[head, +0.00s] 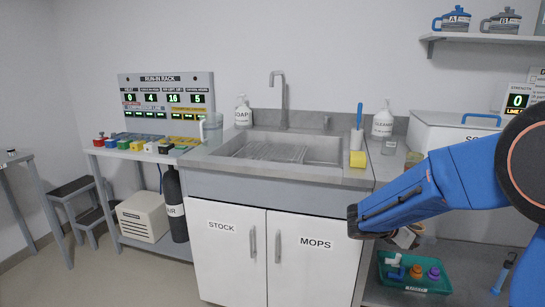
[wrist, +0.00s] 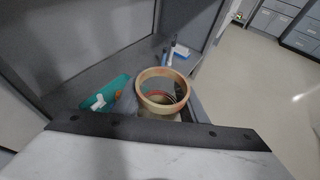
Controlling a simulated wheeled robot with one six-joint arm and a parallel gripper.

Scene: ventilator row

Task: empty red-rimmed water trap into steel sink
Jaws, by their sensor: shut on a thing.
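My gripper (head: 404,238) is low in front of the counter's right part, beyond the dark end of my blue arm. It is shut on a round, open cup with a tan rim (wrist: 163,73), which fills the middle of the wrist view. Some red shows inside or through the cup; I cannot tell if this is its rim or whether it holds water. The fingers are mostly hidden in both views. The steel sink (head: 325,150) is set in the counter, up and left of my gripper, with a grey tap (head: 283,100) behind it.
A teal tray (head: 415,286) with coloured fittings lies on the lower shelf below my gripper. A yellow sponge (head: 357,159), a brush (head: 357,135) and a cleaner bottle (head: 382,125) stand right of the sink. A clear jug (head: 212,128) stands left. Floor in front is free.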

